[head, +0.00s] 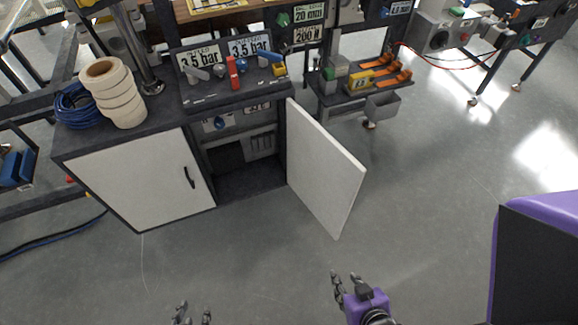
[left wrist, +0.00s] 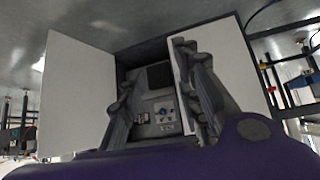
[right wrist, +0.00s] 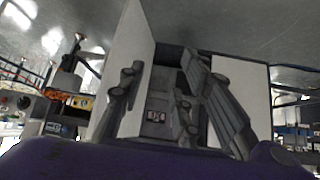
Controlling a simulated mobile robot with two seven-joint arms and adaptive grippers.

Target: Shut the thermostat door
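A dark cabinet (head: 70,150) stands at the left in the head view, its right compartment open. A white door (head: 325,165) hangs swung out on the right side of that opening; I take it to be the thermostat door. A blue-knobbed unit (head: 219,124) sits inside; it also shows in the left wrist view (left wrist: 163,110). The left door (head: 135,180), with a black handle (head: 188,177), is shut. My left gripper (head: 193,314) is open and empty in front of the cabinet, cut by the lower edge. My right gripper (head: 349,283) is open and empty, below and apart from the open door.
Rolls of tape (head: 113,93) and a blue cable coil (head: 78,106) lie on the cabinet top, beside a pressure panel (head: 240,72). A workbench with orange-handled parts (head: 390,72) stands behind the open door.

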